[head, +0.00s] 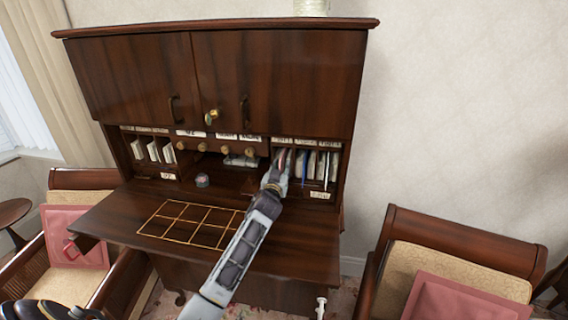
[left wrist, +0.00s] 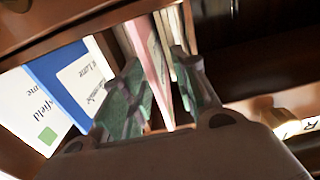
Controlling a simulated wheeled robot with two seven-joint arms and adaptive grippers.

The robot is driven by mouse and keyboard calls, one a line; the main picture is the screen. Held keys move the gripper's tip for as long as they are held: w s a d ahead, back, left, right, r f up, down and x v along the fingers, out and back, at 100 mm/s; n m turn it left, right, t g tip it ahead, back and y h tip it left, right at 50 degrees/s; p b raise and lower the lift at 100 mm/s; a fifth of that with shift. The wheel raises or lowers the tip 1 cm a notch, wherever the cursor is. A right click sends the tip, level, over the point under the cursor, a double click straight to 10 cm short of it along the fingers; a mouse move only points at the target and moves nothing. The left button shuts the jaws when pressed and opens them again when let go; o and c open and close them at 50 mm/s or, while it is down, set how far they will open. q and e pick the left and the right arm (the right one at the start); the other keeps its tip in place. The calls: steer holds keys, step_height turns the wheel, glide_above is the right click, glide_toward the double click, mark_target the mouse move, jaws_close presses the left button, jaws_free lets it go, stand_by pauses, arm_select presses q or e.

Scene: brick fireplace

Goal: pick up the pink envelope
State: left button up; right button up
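The pink envelope (left wrist: 148,55) stands upright in a slot of the desk's cubby row, seen edge-on in the left wrist view. My left gripper (head: 274,178) reaches into the right-hand slots of the desk in the head view. In the left wrist view its two green-padded fingers (left wrist: 160,95) are apart, one on each side of the pink envelope's near edge. Gaps show between the fingers and the envelope, so it does not look gripped. In the head view the gripper mostly hides the envelope.
A blue-edged envelope (left wrist: 72,80) and a white one (left wrist: 30,105) stand left of the fingers. Other envelopes (head: 322,166) fill slots to the right in the head view. The writing surface (head: 120,215) is mostly clear. Chairs flank the desk, including one at right (head: 455,240).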

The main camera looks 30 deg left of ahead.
arm_select(q)
jaws_close()
steer(key=shift+r, duration=0.1)
stand_by(0.5)
steer(key=shift+r, duration=0.7)
steer(key=shift+s+d+f+b, duration=0.15)
steer(key=shift+s+b, duration=0.2)
steer(key=shift+s, duration=0.2)
steer(key=b+v, duration=0.3)
steer(key=v, duration=1.4)
